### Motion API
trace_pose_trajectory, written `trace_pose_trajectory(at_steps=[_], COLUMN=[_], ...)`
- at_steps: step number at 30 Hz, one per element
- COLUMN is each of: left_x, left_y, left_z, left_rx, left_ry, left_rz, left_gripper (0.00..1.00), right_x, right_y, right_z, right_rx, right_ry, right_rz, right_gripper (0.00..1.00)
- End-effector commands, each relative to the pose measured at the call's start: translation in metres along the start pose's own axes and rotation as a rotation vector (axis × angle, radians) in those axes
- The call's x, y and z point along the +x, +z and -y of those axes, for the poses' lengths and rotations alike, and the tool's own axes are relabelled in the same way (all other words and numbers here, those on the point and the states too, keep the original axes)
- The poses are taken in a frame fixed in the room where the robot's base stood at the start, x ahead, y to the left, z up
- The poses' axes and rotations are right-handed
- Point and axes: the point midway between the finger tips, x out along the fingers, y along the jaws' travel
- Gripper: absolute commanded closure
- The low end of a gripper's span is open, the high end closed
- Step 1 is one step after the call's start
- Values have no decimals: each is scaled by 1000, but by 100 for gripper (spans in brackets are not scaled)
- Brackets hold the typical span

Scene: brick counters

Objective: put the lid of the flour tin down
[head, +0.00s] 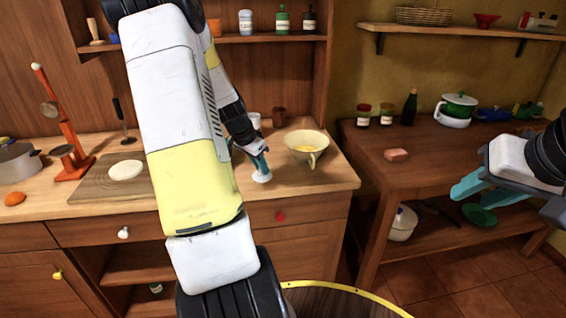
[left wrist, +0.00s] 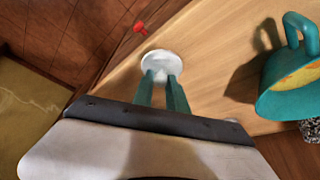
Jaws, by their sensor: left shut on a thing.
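The lid (head: 262,178) is a small white disc low over the left counter, near its front edge. My left gripper (head: 261,163) is shut on it from above. In the left wrist view the lid (left wrist: 161,62) shows at the tips of the two teal fingers (left wrist: 164,82). I cannot tell whether the lid touches the wood. I cannot make out the flour tin for certain; my left arm covers part of the counter. My right gripper (head: 466,194) is open and empty in front of the right-hand table.
A handled bowl (head: 306,146) with yellow contents stands close right of the lid. A brown cup (head: 279,117) and a white cup (head: 254,120) stand behind. A cutting board (head: 100,192) with dough (head: 126,170) is at left. Bare counter (head: 330,181) lies at the front right.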

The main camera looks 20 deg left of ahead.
Motion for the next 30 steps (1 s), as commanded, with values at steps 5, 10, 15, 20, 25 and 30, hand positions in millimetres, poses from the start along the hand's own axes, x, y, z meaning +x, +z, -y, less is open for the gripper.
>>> trace_pose_trajectory(at_steps=[5,10,15,20,25,30], left_x=[9,14,40,46,46,48], left_y=[-16,-26,-13,-10,-10,-9], left_z=[12,18,17,17,17,17], left_rx=[0,1,-1,-1,-1,-1], left_ry=[-1,0,3,-1,-1,-1], left_rz=[0,0,2,0,0,0], left_gripper=[100,100,100,100,100,68], right_x=[0,0,0,0,0,0], right_y=[0,0,0,0,0,0], right_z=[0,0,0,0,0,0], right_rx=[0,0,0,0,0,0], right_ry=[0,0,0,0,0,0], right_rz=[0,0,0,0,0,0], right_gripper=[64,64,64,64,64,64])
